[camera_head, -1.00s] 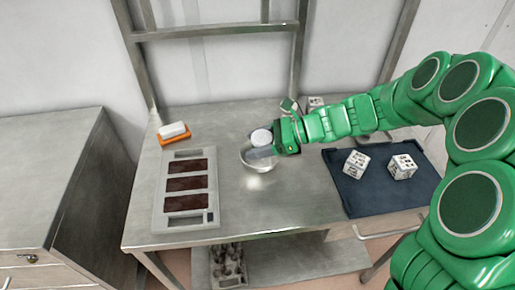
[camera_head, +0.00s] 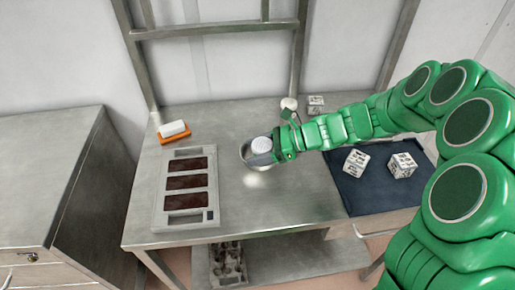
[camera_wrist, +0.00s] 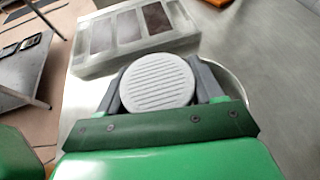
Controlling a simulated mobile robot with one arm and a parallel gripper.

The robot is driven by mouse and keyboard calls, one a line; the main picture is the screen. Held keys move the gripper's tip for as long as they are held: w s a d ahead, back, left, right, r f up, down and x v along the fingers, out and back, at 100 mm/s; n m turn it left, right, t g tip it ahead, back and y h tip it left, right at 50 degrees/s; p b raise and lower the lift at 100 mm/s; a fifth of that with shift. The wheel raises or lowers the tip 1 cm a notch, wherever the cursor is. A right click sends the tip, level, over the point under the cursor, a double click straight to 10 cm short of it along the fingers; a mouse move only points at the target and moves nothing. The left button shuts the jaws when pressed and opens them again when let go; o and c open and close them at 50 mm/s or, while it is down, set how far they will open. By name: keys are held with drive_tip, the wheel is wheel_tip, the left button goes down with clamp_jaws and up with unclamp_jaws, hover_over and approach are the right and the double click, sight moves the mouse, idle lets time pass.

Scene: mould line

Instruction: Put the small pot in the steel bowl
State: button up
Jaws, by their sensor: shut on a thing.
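The small pot (camera_head: 262,144) is round and white with a ribbed top, which fills the middle of the wrist view (camera_wrist: 157,82). My gripper (camera_head: 266,156) is shut on it, with one grey finger on each side of it in the wrist view (camera_wrist: 159,84). The steel bowl (camera_head: 243,153) is under and around the pot in the head view, partly hidden by the pot and gripper. Its rim shows right of the pot in the wrist view (camera_wrist: 242,82). I cannot tell whether the pot touches the bowl.
A grey mould tray (camera_head: 158,208) with three brown cavities lies left of the bowl. An orange-and-white block (camera_head: 173,131) is behind it. Right, a dark mat (camera_head: 365,200) holds two printed cubes (camera_head: 402,166). Another cube (camera_head: 315,104) and a white round item (camera_head: 289,103) stand behind my arm.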

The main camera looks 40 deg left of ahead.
drive_tip(key=o, duration=1.1)
drive_tip(key=shift+r, duration=0.1)
drive_tip(key=shift+r, duration=0.25)
drive_tip(key=v, duration=1.2)
drive_tip(key=shift+r, duration=0.3)
drive_tip(key=s+d+r+n+t+h, duration=0.1)
drive_tip(key=s+d+n+t+h, duration=0.1)
drive_tip(key=s+d, duration=0.6)
drive_tip(key=s+d+r+n+t+h, duration=0.2)
drive_tip(key=s+d+n+h, duration=0.3)
drive_tip(key=d, duration=1.3)
drive_tip(key=s+d+r+n+t+h, duration=0.2)
drive_tip(key=s+d+n+h, duration=0.1)
drive_tip(key=s+d, duration=0.8)
drive_tip(key=shift+s+d+r+n+h, duration=0.15)
drive_tip(key=shift+d+n+h, duration=0.1)
drive_tip(key=shift+d, duration=0.5)
drive_tip(key=shift+s+d+r+n+h, duration=0.15)
drive_tip(key=shift+d+h, duration=0.1)
drive_tip(key=shift+d, duration=0.5)
